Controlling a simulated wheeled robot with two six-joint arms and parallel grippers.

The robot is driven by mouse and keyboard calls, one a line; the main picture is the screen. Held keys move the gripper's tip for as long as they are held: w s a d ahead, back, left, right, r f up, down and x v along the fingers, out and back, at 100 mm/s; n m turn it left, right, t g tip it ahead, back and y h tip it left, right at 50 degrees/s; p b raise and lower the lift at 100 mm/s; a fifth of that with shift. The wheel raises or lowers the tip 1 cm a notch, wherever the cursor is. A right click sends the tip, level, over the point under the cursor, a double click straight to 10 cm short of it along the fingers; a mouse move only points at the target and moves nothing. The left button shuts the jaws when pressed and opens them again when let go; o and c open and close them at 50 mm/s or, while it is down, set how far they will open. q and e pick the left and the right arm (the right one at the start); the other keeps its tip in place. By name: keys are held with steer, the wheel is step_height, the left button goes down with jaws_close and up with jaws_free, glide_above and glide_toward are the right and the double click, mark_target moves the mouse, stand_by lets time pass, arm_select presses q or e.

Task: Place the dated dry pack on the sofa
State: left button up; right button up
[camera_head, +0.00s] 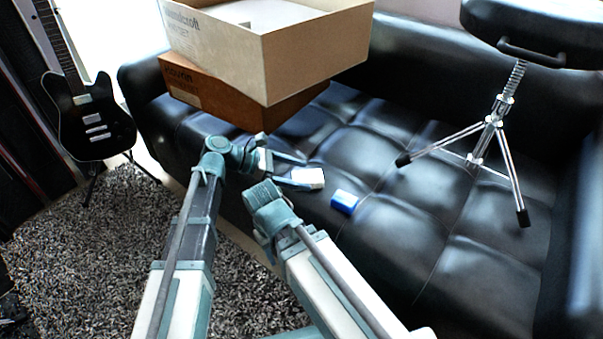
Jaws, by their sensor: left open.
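A small white pack (309,177) lies on the black sofa (420,235), near the front of the seat. A small blue-and-white pack (344,202) lies on the seat just to its right. I cannot read a date on either, so I cannot tell which is the dated dry pack. My left gripper (299,172) is open, low over the seat, with its fingertips at the left side of the white pack. I cannot tell whether they touch it. My right arm's wrist shows just below the left gripper; its fingers are hidden.
An open cardboard box (315,52) sits on a brown box (235,102) at the sofa's left end. A stool with metal tripod legs (490,130) stands on the right of the seat. A guitar (92,118) stands left by a shaggy rug (85,240).

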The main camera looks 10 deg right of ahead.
arm_select(q)
steer(key=p+v, duration=0.4)
steer(key=v, duration=0.5)
steer(key=shift+a+r, duration=0.25)
steer(key=shift+r, duration=0.05)
steer(key=shift+w+a+r, duration=0.1)
steer(key=shift+a+r, duration=0.1)
steer(key=shift+a, duration=0.4)
